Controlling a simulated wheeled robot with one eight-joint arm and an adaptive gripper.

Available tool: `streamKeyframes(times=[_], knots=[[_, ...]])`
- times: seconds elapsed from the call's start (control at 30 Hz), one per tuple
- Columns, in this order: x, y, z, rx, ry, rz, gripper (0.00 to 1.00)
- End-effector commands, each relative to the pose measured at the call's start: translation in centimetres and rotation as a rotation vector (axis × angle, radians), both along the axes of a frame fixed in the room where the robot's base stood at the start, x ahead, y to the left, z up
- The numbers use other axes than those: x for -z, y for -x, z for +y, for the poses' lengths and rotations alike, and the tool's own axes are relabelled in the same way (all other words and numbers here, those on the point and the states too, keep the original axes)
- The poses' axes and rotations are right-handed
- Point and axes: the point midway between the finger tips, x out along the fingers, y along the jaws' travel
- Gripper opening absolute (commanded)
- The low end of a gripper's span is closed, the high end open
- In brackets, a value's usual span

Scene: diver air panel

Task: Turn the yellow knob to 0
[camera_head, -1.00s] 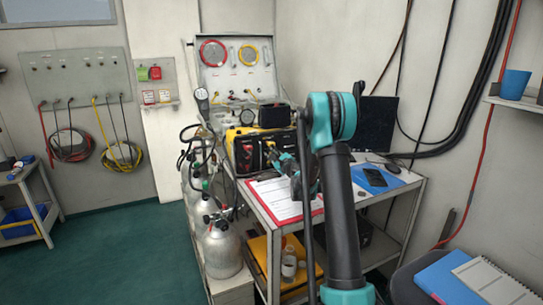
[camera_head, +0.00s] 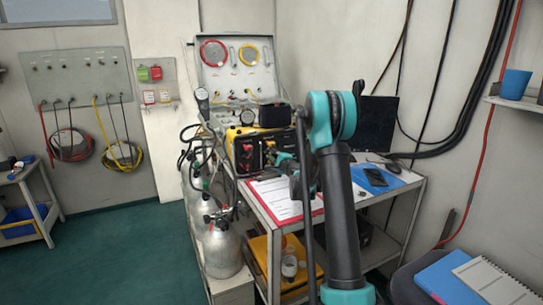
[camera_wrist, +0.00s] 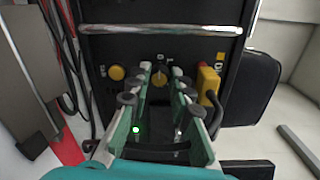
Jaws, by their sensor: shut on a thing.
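In the head view my gripper (camera_head: 283,158) is at the front of the yellow and black unit (camera_head: 247,150), and my arm hides part of that unit; I cannot make out the knob there.
In the wrist view, a round yellow button (camera_wrist: 116,72) is left of the knob and a yellow plug (camera_wrist: 207,82) with a black cable is close right. A metal bar (camera_wrist: 160,29) runs above. A red clipboard (camera_head: 279,200) lies on the cart.

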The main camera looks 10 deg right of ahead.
Motion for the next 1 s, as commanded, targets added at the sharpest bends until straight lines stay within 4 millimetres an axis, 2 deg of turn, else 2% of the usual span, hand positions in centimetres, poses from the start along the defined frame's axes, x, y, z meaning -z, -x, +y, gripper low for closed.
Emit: streamKeyframes(times=[0.53, 0.57, 0.7, 1.0], knots=[[0.05, 0.08, 0.06, -0.001, 0.024, -0.007, 0.0], [0.04, 0.07, 0.06, -0.001, 0.024, -0.007, 0.24], [0.04, 0.06, 0.05, -0.001, 0.023, -0.007, 0.41], [0.01, 0.03, 0.02, -0.001, 0.017, -0.006, 0.41]])
